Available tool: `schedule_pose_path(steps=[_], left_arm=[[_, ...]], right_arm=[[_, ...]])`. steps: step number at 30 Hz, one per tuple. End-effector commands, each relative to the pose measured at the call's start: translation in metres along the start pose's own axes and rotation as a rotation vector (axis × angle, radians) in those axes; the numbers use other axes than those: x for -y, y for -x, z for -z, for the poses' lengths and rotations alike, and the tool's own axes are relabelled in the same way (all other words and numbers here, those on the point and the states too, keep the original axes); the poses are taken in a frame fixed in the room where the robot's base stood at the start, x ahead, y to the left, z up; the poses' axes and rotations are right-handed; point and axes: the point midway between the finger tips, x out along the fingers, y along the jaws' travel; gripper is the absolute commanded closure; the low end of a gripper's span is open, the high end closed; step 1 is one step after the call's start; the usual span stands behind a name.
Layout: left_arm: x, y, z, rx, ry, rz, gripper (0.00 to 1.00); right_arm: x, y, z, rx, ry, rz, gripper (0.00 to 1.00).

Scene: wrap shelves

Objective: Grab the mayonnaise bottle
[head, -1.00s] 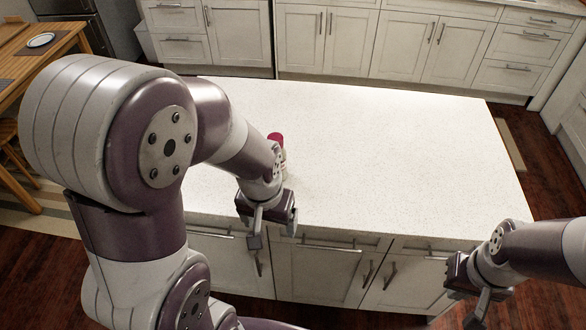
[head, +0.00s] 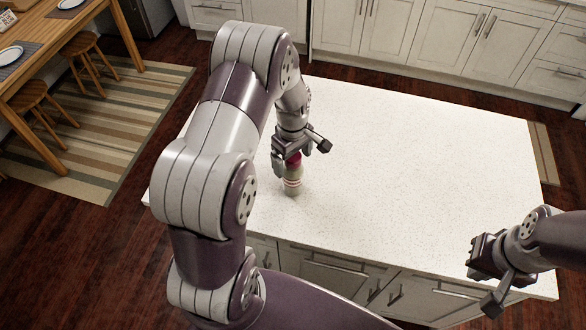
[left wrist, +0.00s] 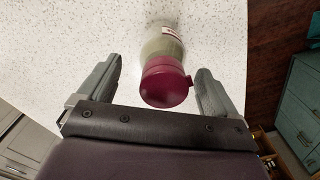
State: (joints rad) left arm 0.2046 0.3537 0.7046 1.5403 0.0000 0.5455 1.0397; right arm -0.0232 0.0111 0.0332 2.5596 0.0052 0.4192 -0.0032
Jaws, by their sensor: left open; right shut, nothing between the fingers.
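The mayonnaise bottle (head: 292,184) has a pale body, a label and a dark red cap. It stands upright on the white countertop (head: 400,150), near the left end. My left gripper (head: 299,156) is open at the top of the bottle and partly covers the cap. In the left wrist view, the red cap (left wrist: 163,84) lies between the two spread fingers of the left gripper (left wrist: 159,72), with a gap on each side. The bottle's body extends beyond the fingertips there. My right gripper (head: 490,285) is shut and empty near the counter's front right corner.
The rest of the countertop is clear. White cabinets (head: 430,40) stand behind it across a wooden floor.

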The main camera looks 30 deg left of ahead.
Motion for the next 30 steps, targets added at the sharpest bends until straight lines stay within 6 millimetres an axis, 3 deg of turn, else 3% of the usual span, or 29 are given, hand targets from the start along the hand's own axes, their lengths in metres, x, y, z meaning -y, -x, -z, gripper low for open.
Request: schedule_pose_path(steps=[4, 10, 11, 18, 19, 30], left_arm=[[-0.001, -0.015, 0.000, -0.001, -0.001, -0.001, 0.08], [-0.001, -0.018, 0.000, -0.001, -0.001, -0.002, 0.08], [-0.001, -0.018, 0.000, -0.001, -0.001, -0.002, 0.14], [-0.001, -0.018, 0.000, -0.001, -0.001, -0.002, 0.92], [-0.001, -0.018, 0.000, -0.001, -0.001, -0.002, 1.00], [-0.002, -0.011, 0.001, -0.003, -0.001, -0.005, 1.00]], right_arm=[[0.000, 0.007, 0.001, 0.000, 0.000, 0.000, 1.00], [0.000, 0.006, 0.000, 0.001, 0.000, 0.000, 1.00], [0.000, 0.006, 0.000, 0.001, 0.000, 0.000, 1.00], [0.000, 0.006, 0.001, 0.000, 0.000, 0.000, 1.00], [0.000, 0.006, 0.001, 0.000, 0.000, 0.000, 1.00], [0.000, 0.001, 0.000, 0.000, 0.000, 0.000, 1.00]])
